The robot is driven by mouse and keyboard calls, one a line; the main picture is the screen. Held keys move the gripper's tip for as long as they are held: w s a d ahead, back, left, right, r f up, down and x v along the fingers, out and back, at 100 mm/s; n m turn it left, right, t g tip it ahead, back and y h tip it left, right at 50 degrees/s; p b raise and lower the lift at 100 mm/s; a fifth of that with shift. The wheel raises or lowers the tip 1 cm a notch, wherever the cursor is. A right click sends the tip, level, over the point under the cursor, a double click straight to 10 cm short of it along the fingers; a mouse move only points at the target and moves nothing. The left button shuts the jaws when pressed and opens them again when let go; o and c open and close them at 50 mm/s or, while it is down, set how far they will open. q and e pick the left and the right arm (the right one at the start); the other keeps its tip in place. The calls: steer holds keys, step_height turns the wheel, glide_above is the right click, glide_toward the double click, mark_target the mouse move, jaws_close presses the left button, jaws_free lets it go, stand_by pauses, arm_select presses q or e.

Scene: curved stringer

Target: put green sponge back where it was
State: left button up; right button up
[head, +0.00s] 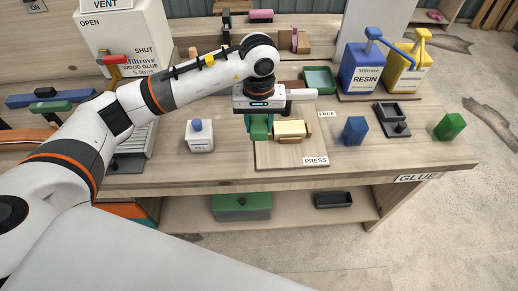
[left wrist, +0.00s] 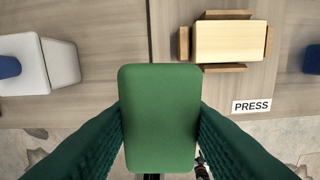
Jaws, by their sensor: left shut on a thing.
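My left gripper (head: 260,130) is shut on a green sponge (left wrist: 160,118), a rounded green block between its dark green fingers in the left wrist view. The gripper is over the left part of the wooden press board (head: 265,155), just left of a pale wooden block (head: 290,129). That block sits between small wooden stops and also shows in the left wrist view (left wrist: 231,41). I cannot tell whether the sponge touches the board. My right gripper is not in view.
A white bottle (head: 199,136) with a blue cap stands left of the board. A blue block (head: 355,130), a dark holder (head: 392,118) and a green block (head: 449,127) are to the right. Resin (head: 362,68) and yellow (head: 403,70) pump containers stand behind. The bench front edge is near.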

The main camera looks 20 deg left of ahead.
arm_select(q)
steer(key=w+a+b, duration=0.1)
steer(key=a+b, duration=0.2)
steer(key=a, duration=0.2)
glide_above(242, 145)
steer(key=shift+n, duration=0.3)
step_height(242, 145, down, 5)
steer(key=shift+d+r+p, duration=0.1)
steer(key=shift+r+p, duration=0.05)
steer(key=shift+p, duration=0.2)
step_height(242, 145, down, 4)
steer(key=shift+f+p, duration=0.25)
steer(key=shift+p, duration=0.1)
steer(key=shift+f, duration=0.2)
steer(key=shift+f+b, duration=0.2)
steer(key=shift+b, duration=0.1)
steer(key=o, duration=0.6)
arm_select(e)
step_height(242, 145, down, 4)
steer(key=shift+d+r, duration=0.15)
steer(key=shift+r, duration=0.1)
arm_select(q)
steer(key=shift+r, duration=0.1)
